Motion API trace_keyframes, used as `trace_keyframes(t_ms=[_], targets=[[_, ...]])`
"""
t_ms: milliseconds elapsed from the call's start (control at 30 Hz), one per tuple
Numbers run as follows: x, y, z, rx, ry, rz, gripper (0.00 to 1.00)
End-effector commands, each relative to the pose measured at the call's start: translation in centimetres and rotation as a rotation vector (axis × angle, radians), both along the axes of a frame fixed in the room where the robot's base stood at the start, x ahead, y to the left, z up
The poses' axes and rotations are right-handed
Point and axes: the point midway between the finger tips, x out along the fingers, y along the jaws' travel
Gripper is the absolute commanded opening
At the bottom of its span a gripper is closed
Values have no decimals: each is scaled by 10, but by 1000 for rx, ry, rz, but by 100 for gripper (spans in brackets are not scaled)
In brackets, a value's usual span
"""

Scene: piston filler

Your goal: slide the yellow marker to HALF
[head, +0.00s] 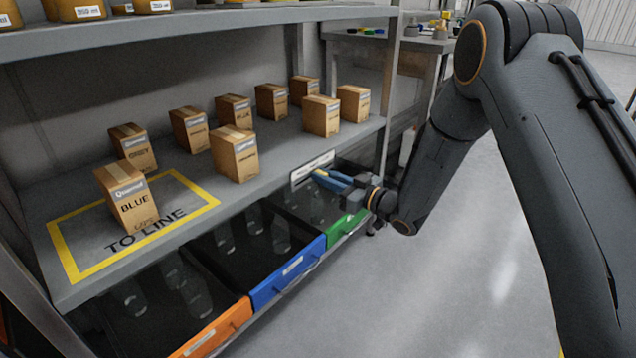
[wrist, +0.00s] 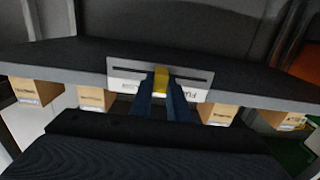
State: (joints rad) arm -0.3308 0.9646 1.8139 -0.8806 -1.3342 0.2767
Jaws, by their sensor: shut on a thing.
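The yellow marker (wrist: 161,78) sits in the dark slot of a pale label plate (wrist: 122,70) on the shelf's front edge. In the wrist view, it is near the middle of the slot. My gripper (wrist: 161,86) is shut on the marker, with a blue finger on each side. Upside-down lettering that looks like FULL shows to the right of the fingers. The fingers hide the middle lettering, so I cannot see HALF. In the head view, my gripper (head: 328,178) is at the plate (head: 308,168), and the marker is barely visible.
Several cardboard boxes, including BLUE (head: 130,200), stand on the shelf (head: 270,172) above the plate's edge. Orange (head: 215,330), blue (head: 290,272) and green (head: 345,228) fronted bins with clear bottles sit below. The floor (head: 440,270) to the right is clear.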

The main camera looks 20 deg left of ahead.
Motion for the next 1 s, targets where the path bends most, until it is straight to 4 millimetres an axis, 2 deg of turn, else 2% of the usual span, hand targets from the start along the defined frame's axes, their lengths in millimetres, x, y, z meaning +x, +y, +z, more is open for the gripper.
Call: trace_keyframes(t_ms=[167,200,300,667,1000], targets=[[-1,0,0,-1,1,0,0],[-1,0,0,-1,1,0,20],[-1,0,0,-1,1,0,34],[-3,-5,0,-1,2,-1,34],[-22,-53,1,-1,4,-3,34]])
